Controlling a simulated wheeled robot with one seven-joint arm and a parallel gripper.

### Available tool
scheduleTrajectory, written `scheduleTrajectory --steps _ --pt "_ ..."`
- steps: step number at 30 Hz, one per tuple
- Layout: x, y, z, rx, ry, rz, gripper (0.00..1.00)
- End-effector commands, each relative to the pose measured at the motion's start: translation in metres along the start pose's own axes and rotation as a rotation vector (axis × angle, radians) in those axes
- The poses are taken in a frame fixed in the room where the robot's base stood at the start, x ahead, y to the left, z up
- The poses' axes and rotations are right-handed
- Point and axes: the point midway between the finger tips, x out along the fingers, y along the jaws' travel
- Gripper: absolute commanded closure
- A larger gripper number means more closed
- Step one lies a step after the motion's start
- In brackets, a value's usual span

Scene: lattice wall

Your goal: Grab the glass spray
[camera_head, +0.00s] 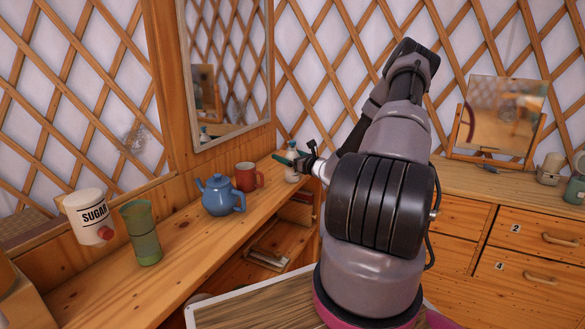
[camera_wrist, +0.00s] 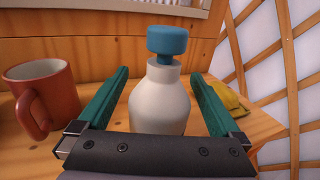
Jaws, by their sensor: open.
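The spray bottle (camera_wrist: 160,99) has a white body and a blue top, and stands upright on the wooden shelf. In the wrist view it is between the two green fingers of my gripper (camera_wrist: 160,92), with a gap on each side. My gripper is open and holds nothing. The lower part of the bottle is hidden behind the gripper's dark front. In the head view my gripper (camera_head: 293,161) reaches the far end of the shelf, and the white bottle (camera_head: 291,174) shows only partly beside it.
A red mug (camera_wrist: 45,95) stands just left of my gripper, and a yellow packet (camera_wrist: 228,100) lies to the right. A blue teapot (camera_head: 220,195), a green glass (camera_head: 142,233) and a sugar canister (camera_head: 88,217) stand along the shelf (camera_head: 115,290). The lattice wall (camera_wrist: 282,60) is close on the right.

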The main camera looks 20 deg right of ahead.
Motion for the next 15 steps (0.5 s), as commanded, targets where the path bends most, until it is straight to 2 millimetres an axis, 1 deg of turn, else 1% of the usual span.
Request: scheduleTrajectory --steps 5,6,8,9,11,12,13,15 --pt "0.0001 0.0001 0.0 0.0 0.0 0.0 0.0" --pt "0.0 0.0001 0.0 0.0 0.0 0.0 0.15" --pt "0.0 0.0001 0.0 0.0 0.0 0.0 0.38" --pt "-0.0001 0.0001 0.0 0.0 0.0 0.0 0.54" --pt "-0.0001 0.0001 0.0001 0.0 0.0 0.001 0.77" --pt "-0.0001 0.0001 0.0001 0.0 0.0 0.001 0.92" --pt "-0.0001 0.0001 0.0001 0.0 0.0 0.001 1.0" --pt "0.0 0.0001 0.0004 0.0 -0.001 0.001 1.0"
